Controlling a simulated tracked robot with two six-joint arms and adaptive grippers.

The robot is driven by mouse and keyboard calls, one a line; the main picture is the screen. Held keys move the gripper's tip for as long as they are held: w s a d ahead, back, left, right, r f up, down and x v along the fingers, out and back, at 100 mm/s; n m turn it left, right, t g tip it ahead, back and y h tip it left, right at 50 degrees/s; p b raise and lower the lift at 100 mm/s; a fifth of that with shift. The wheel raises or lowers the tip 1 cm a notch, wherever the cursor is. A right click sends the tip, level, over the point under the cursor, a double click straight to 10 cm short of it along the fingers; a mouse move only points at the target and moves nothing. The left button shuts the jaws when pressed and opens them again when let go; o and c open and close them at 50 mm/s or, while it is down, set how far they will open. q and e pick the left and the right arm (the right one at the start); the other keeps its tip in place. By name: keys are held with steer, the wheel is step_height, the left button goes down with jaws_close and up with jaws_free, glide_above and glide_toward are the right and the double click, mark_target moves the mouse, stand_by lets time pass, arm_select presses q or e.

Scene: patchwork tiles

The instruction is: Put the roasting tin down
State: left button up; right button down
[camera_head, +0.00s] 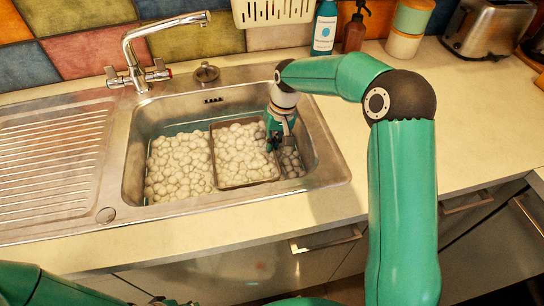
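The roasting tin (216,160) is a dark, thin-rimmed rectangular tin in the sink, with pale foam covering its inside. It looks about level among the suds, and its underside is hidden, so I cannot tell if it touches the sink floor. My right gripper (279,146) reaches down into the sink at the tin's right wall. Its fingers look closed on that rim, though they are small and dark here. My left arm shows only at the bottom left edge, and its gripper cannot be made out.
The steel sink (131,165) holds pale suds (178,165) left of the tin. A tap (135,55) stands behind it and a ribbed drainer (50,150) lies left. Bottles (325,30), canisters (404,42) and a toaster (487,28) line the back. The right worktop (470,120) has free room.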

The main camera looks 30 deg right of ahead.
steer(key=shift+f, duration=2.9)
steer(key=shift+f, duration=0.15)
steer(key=c, duration=1.3)
jaws_free()
steer(key=r, duration=0.4)
steer(key=d+r, duration=0.1)
steer(key=r, duration=0.3)
steer(key=d+r, duration=0.1)
steer(key=r, duration=0.3)
steer(key=shift+s+r, duration=0.1)
steer(key=shift+s, duration=0.15)
